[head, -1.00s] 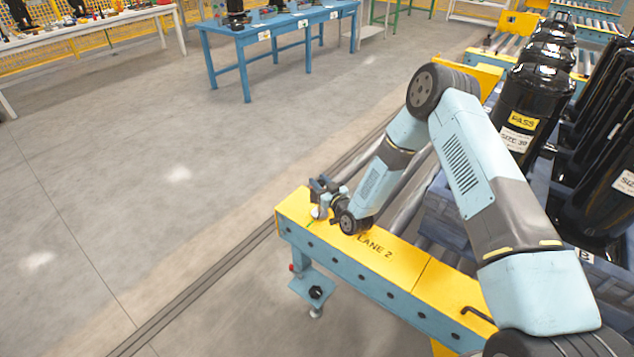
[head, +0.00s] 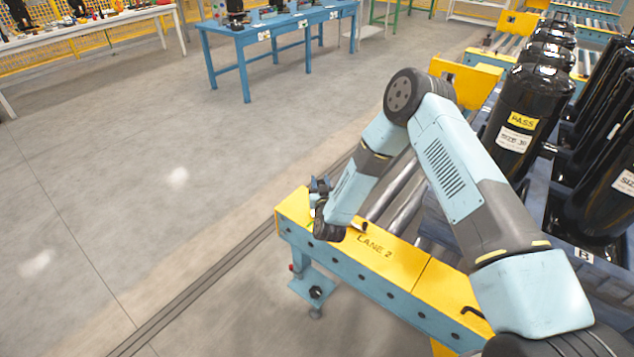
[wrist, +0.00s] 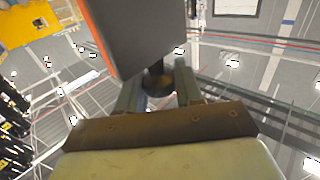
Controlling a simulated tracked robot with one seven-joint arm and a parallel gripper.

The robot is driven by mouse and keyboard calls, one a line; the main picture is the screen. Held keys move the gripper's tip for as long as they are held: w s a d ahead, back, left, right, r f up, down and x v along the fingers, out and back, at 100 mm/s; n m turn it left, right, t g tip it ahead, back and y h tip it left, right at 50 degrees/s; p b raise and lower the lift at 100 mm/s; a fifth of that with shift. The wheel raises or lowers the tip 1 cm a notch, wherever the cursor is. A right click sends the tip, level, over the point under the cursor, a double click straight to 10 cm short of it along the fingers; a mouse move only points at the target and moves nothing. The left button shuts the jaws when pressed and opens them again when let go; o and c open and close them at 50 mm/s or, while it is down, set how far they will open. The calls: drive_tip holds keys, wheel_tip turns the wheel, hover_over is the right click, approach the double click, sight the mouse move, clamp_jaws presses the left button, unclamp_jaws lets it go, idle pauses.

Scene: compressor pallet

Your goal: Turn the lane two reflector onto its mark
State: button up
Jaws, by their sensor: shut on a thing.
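The lane two reflector appears in the wrist view as a grey block with an orange edge (wrist: 145,35), on a short dark round stem. My gripper (wrist: 157,92) has its two fingers on either side of that stem and is shut on the reflector. In the head view my gripper (head: 321,190) is at the left end of the yellow lane two rail (head: 400,262), marked LANE 2. There the reflector is too small and too covered by my wrist to tell its facing. I cannot make out its mark.
Rollers (head: 405,205) run behind the rail. A black compressor labelled PASS (head: 520,105) stands with several others at the right, close to my arm. A blue table (head: 290,30) stands at the back. The floor left of the rail is open.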

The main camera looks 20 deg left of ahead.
drive_tip(key=shift+w+d+r, duration=0.15)
drive_tip(key=shift+w+d, duration=0.05)
drive_tip(key=shift+w, duration=0.1)
drive_tip(key=o, duration=0.9)
drive_tip(key=shift+c, duration=0.2)
drive_tip(key=shift+o, duration=0.5)
drive_tip(key=shift+s+a, duration=0.1)
drive_tip(key=shift+s, duration=0.15)
drive_tip(key=v, duration=1.3)
drive_tip(key=shift+s, duration=0.25)
